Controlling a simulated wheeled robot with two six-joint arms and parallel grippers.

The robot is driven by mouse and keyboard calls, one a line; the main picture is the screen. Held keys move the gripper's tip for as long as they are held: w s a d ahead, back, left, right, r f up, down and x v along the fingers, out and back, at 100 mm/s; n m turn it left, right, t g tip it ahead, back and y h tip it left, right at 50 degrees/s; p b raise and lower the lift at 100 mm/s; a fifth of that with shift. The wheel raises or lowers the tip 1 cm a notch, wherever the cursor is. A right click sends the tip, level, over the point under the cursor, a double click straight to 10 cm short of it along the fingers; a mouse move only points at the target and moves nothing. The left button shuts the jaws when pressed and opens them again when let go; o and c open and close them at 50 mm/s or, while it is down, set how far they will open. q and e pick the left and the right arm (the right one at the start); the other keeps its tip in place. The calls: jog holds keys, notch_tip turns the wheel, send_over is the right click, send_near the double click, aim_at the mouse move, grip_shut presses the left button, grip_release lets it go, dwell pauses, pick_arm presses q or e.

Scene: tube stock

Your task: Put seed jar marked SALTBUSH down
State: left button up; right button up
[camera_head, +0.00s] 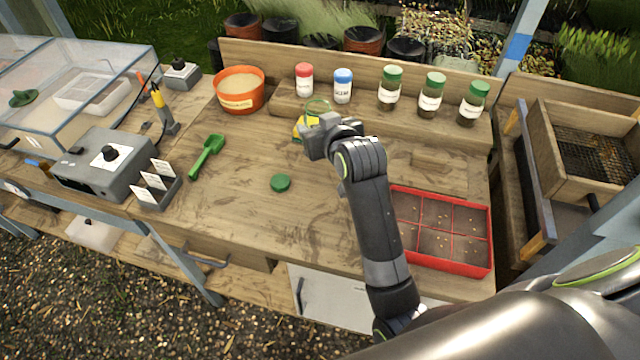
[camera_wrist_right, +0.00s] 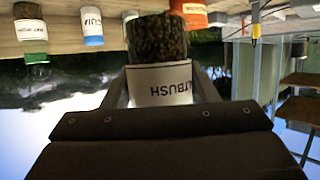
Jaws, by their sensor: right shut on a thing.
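My right gripper (camera_head: 318,122) is over the back middle of the bench. In the right wrist view it is shut on the seed jar marked SALTBUSH (camera_wrist_right: 158,38), a clear jar with dark seeds and a white label, inverted in that picture. In the head view the gripper hides most of the jar; a greenish rim (camera_head: 318,104) shows above it. Whether its base touches the bench I cannot tell. A loose green lid (camera_head: 281,183) lies on the bench in front. My left gripper is not in view.
Several lidded jars (camera_head: 390,88) stand on the back shelf (camera_head: 362,110). An orange tub (camera_head: 239,90), green scoop (camera_head: 207,155) and red seed tray (camera_head: 440,262) are around. The bench's middle front is clear.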

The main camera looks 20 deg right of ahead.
jog(key=f, duration=0.3)
jog(key=w+a+f, duration=0.1)
jog(key=f, duration=0.1)
jog(key=shift+f, duration=0.3)
notch_tip(320, 180, down, 10)
jog(key=shift+s+d+r+p, duration=0.1)
jog(key=shift+p, duration=0.3)
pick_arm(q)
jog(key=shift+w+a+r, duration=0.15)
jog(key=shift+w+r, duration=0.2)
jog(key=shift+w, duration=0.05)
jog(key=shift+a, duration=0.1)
pick_arm(e)
jog(key=o, duration=1.1)
jog(key=shift+f, duration=0.2)
jog(key=shift+o, duration=0.2)
